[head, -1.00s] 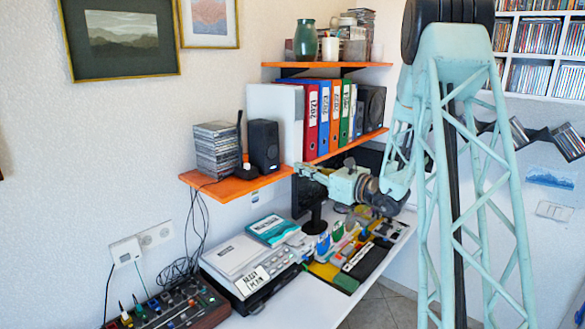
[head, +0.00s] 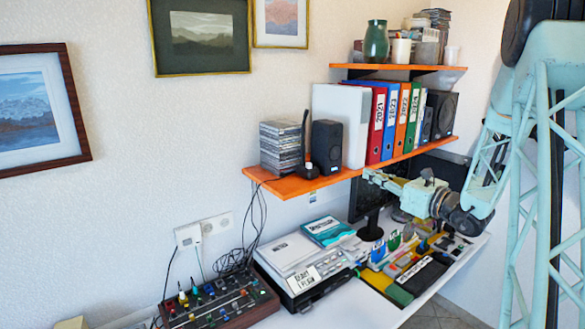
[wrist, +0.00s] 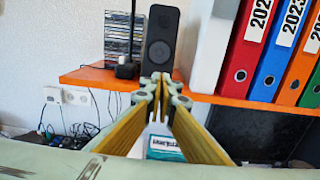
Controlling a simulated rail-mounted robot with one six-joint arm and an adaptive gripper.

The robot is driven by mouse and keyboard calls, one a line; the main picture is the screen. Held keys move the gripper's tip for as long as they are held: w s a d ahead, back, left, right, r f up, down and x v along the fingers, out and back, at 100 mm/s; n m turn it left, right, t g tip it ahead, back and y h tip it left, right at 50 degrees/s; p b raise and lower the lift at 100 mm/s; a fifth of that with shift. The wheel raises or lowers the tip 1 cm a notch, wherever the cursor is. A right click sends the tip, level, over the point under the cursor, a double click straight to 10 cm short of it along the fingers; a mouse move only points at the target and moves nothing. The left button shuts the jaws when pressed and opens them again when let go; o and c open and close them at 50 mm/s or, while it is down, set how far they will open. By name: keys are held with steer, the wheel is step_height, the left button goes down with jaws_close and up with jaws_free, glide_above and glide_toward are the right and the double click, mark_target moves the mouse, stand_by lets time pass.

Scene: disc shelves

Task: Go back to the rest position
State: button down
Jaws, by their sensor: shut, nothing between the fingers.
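My gripper (wrist: 158,82) is in the middle of the wrist view, its two yellow fingers meeting at the tips. It is shut and empty. In the head view my gripper (head: 370,176) is at the end of my pale green arm, in front of the lower orange shelf (head: 290,186) and above the desk. It points toward the shelf, which in the wrist view lies behind the fingertips with a black speaker (wrist: 161,38) on it. I cannot tell the exact gap between fingertips and shelf.
The shelf holds a stack of discs (head: 281,147), the speaker (head: 326,147) and colored binders (head: 376,125). Below are a monitor (head: 375,205), a white machine (head: 300,265), a mixer (head: 220,300) and colored trays (head: 400,294) on the desk. Cables hang at the left.

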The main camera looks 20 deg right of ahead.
steer(key=s+a+r+n+g+y, duration=0.1)
steer(key=s+a+r+n+y, duration=0.1)
steer(key=a, duration=0.4)
steer(key=s+a+r+n+g+y, duration=0.1)
steer(key=a+n+g, duration=0.1)
steer(key=a, duration=0.4)
steer(key=s+a+r+n+g+y+b, duration=0.15)
steer(key=s+a+n+g, duration=0.35)
steer(key=s+a, duration=0.6)
steer(key=s+a+n+g+b, duration=0.2)
steer(key=s+a+n+g, duration=0.2)
steer(key=s+a+n, duration=0.55)
steer(key=s+a+f+n+g+h+b, duration=0.15)
steer(key=s+a, duration=0.25)
steer(key=s, duration=0.5)
steer(key=s+a+f+n+g+h, duration=0.2)
steer(key=s+a+f+n+h, duration=0.1)
steer(key=s, duration=0.7)
steer(key=s+d+f+n+t+h+b, duration=0.1)
steer(key=s+d+n+t+h+b, duration=0.1)
steer(key=s+d+n+h, duration=0.4)
steer(key=shift+s+d+f+n+t, duration=0.35)
steer(key=shift+s+d+n, duration=1.05)
steer(key=shift+s+d, duration=1.3)
